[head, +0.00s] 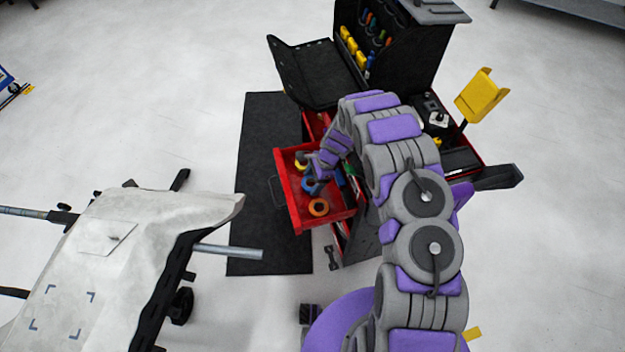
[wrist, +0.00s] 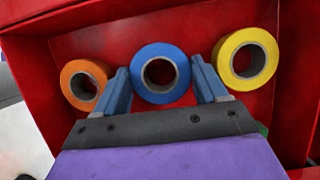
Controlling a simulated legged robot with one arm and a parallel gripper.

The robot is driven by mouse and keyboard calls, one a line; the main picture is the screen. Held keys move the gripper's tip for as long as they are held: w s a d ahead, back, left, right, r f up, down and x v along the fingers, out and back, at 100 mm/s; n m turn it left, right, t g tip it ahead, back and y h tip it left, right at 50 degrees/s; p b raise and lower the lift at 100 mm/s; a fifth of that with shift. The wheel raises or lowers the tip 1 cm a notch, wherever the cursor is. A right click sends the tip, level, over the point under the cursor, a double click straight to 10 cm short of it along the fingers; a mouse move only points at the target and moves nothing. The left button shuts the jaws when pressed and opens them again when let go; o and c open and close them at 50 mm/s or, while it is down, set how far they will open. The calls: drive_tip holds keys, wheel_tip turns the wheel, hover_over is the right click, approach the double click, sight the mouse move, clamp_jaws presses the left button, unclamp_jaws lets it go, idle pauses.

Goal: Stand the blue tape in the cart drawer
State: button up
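The blue tape (wrist: 141,83) is a roll with a grey core, seen face-on in the wrist view inside the red cart drawer (wrist: 95,40). It sits between an orange roll and a yellow roll. My gripper (wrist: 160,66) is open, with one blue finger on each side of the blue tape and slim gaps visible between fingers and roll. In the head view the pulled-out drawer (head: 291,212) holds the blue tape (head: 309,186), and my gripper (head: 316,181) reaches down beside it. My arm partly covers the drawer there.
The orange roll (wrist: 72,82) and the yellow roll (wrist: 227,68) lie close to either finger. The drawer's red walls surround them. The black tool cart (head: 420,60) stands behind. A white-covered panel (head: 130,235) on a stand is at the left, with open floor around.

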drive_tip(key=o, duration=0.5)
drive_tip(key=p+v, duration=0.2)
drive_tip(key=v, duration=1.5)
drive_tip(key=shift+d+r+p, duration=0.1)
drive_tip(key=shift+r+p, duration=0.05)
drive_tip(key=shift+p, duration=0.25)
